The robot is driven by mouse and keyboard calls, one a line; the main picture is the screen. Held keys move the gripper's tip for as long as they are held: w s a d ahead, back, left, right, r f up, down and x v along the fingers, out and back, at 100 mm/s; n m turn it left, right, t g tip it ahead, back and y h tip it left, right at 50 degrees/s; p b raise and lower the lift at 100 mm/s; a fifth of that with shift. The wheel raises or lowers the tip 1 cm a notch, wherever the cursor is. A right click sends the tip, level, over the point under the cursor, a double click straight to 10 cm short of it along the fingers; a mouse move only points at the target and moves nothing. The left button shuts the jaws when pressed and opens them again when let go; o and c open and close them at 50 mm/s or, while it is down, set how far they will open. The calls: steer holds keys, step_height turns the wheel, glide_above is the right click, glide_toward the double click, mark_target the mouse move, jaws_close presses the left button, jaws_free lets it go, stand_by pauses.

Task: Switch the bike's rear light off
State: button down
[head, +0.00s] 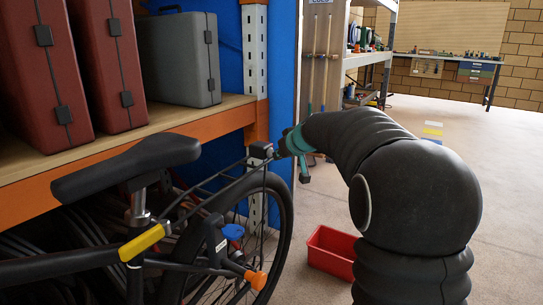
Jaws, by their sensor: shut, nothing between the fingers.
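The black bike stands at the lower left, with its saddle (125,168) above the rear wheel (284,232) and a thin rack over the wheel. A small black box (261,149) sits at the rack's rear end; it looks like the rear light. I cannot see its lens or any switch, nor tell if it is lit. My gripper (280,150) is at the box's right side, very close to it. It is shut and empty. Its dark fingertips are small here, and I cannot tell if they touch the box.
A shelf (190,118) with red cases (108,60) and a grey case (181,58) stands behind the bike, beside a grey post (255,50). A red bin (331,252) is on the floor under my arm. Open floor (500,180) lies to the right.

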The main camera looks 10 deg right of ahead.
steer(key=shift+s+d, duration=0.1)
steer(key=s+d+b, duration=0.4)
steer(key=b, duration=0.1)
stand_by(0.5)
stand_by(2.2)
